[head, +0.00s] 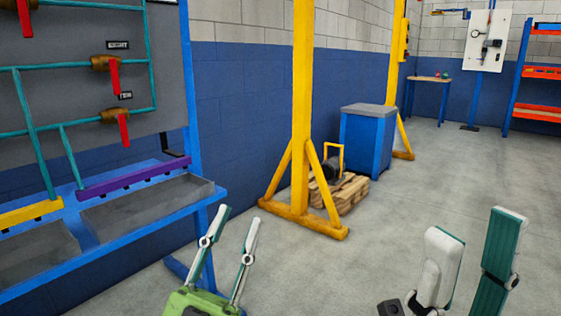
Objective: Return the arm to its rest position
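My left gripper (231,236) is in the lower middle of the head view. Its two fingers point up and stand apart, with nothing between them. It is in front of and to the right of the blue bench's corner. My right gripper (478,246) is at the lower right. Its two fingers also point up with a gap between them, and the gap is empty. Its base is cut off by the lower edge of the picture.
A blue bench (150,222) with a grey pipe panel (75,95) and red-handled valves (115,76) stands at left. A yellow gantry post (302,120), a wooden pallet (345,196) and a blue cabinet (366,146) stand beyond. Grey floor (440,180) is open at right.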

